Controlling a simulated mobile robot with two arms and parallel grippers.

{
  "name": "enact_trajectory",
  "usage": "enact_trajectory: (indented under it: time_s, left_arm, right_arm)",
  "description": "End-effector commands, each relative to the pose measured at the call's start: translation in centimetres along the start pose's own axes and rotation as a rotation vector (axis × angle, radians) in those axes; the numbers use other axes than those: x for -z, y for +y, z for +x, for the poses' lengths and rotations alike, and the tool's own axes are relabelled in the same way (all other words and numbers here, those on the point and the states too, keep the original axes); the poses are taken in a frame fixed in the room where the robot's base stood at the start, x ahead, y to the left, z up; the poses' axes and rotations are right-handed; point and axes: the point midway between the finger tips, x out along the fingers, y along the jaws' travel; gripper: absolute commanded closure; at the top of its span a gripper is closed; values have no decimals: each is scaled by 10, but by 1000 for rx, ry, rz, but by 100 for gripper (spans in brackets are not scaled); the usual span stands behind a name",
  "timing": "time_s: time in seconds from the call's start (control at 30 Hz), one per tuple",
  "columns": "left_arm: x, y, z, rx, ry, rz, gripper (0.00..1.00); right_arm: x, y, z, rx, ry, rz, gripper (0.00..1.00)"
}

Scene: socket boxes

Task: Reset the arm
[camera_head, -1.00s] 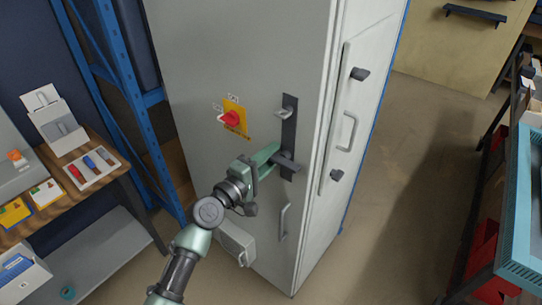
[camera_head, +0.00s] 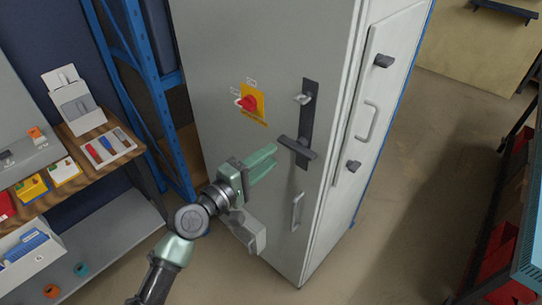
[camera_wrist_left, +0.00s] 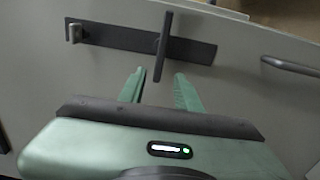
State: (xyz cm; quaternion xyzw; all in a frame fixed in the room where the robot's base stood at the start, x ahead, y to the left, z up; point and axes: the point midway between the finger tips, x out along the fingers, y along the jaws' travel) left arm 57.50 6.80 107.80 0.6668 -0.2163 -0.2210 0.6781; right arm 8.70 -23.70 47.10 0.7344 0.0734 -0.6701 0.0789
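My left arm comes in from the lower left in the head view. Its green left gripper (camera_head: 262,162) is in front of the grey cabinet (camera_head: 225,60), left of the dark handle (camera_head: 297,147) on a dark vertical plate (camera_head: 308,107). In the left wrist view the two fingers of the left gripper (camera_wrist_left: 160,88) are apart with nothing between them. The handle (camera_wrist_left: 162,45) lies just beyond the fingertips, apart from them. My right gripper is in neither view.
A red rotary switch (camera_head: 249,103) on a yellow plate is up and left of the gripper. A shelf (camera_head: 115,165) with small goods and a blue rack (camera_head: 150,90) stand at the left. A teal-edged bench (camera_head: 527,250) is at the right. Open floor (camera_head: 420,150) lies between.

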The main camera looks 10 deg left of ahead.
Motion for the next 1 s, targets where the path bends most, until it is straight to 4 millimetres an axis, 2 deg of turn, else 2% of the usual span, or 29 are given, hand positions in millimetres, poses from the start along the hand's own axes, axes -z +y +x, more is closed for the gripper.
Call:
enact_trajectory:
  time_s: [0.33,0.4,0.47,0.57,0.67,0.7,0.77,0.8,0.87,0.9,1.0]
  left_arm:
    - [0,-1,0,1,1,0,66]
    - [2,-8,0,14,7,6,66]
    - [6,-25,0,43,20,19,66]
    - [16,-75,-3,134,54,69,66]
    - [26,-147,-15,268,87,148,66]
    - [28,-177,-22,328,94,184,66]
    - [31,-222,-37,415,98,239,66]
    - [31,-250,-48,473,97,277,66]
    - [30,-293,-67,560,85,333,66]
    - [28,-320,-82,618,74,371,66]
    - [19,-385,-123,757,25,466,66]
  right_arm:
    - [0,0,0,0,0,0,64]
    - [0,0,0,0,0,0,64]
    - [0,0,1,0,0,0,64]
    - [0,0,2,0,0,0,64]
    - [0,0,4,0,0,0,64]
    - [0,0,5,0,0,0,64]
    - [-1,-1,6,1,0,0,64]
    - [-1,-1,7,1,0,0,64]
    - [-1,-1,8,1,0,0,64]
    - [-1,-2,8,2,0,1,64]
    - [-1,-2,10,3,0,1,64]
